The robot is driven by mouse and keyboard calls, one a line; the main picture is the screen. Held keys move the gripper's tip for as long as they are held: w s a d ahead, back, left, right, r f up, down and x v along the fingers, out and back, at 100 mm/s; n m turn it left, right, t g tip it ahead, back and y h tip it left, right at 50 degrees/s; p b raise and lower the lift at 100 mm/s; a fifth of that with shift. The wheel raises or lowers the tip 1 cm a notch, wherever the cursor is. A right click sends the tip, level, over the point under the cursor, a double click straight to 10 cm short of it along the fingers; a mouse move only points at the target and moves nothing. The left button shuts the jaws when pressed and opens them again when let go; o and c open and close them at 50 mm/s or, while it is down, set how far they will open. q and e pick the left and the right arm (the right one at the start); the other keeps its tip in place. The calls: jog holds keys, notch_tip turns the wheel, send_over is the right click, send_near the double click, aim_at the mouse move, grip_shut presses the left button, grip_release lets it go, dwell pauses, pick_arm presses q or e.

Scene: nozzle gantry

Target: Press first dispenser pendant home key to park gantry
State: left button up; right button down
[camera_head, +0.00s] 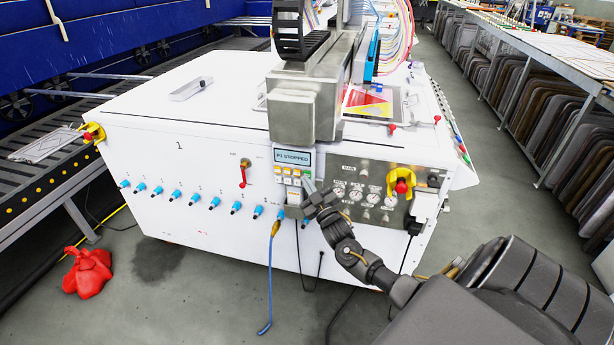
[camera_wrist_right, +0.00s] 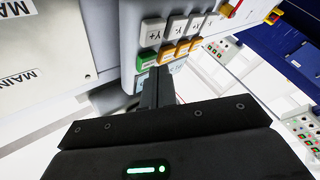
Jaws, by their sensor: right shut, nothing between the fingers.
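The dispenser pendant (camera_head: 292,158) is on the front of the white machine; its screen reads "P1 STOPPED". My right gripper (camera_head: 309,185) is shut and empty at the pendant's lower right. In the right wrist view its fingertips (camera_wrist_right: 159,70) are close to the green key; I cannot tell if they touch. The key labels there are too small to read. My left gripper is out of view.
Yellow-and-red emergency stops (camera_head: 401,184) sit at both front corners. Blue connectors (camera_head: 190,197) line the front panel, with a blue cable hanging down. A red cloth bundle (camera_head: 87,270) lies on the floor at left. A rack of panels stands at right.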

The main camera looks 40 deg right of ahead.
jog(key=shift+w+d, duration=0.3)
jog(key=shift+d, duration=0.2)
dwell(0.5)
jog(key=shift+s+a, duration=0.1)
jog(key=shift+a, duration=0.1)
jog(key=shift+s+a+p, duration=0.35)
jog(key=shift+s+a, duration=0.1)
jog(key=shift+a, duration=0.2)
jog(key=s+a+p, duration=0.1)
jog(key=a, duration=0.1)
jog(key=s+a+p, duration=0.1)
jog(key=a, duration=0.1)
jog(key=shift+s+p, duration=0.4)
dwell(0.8)
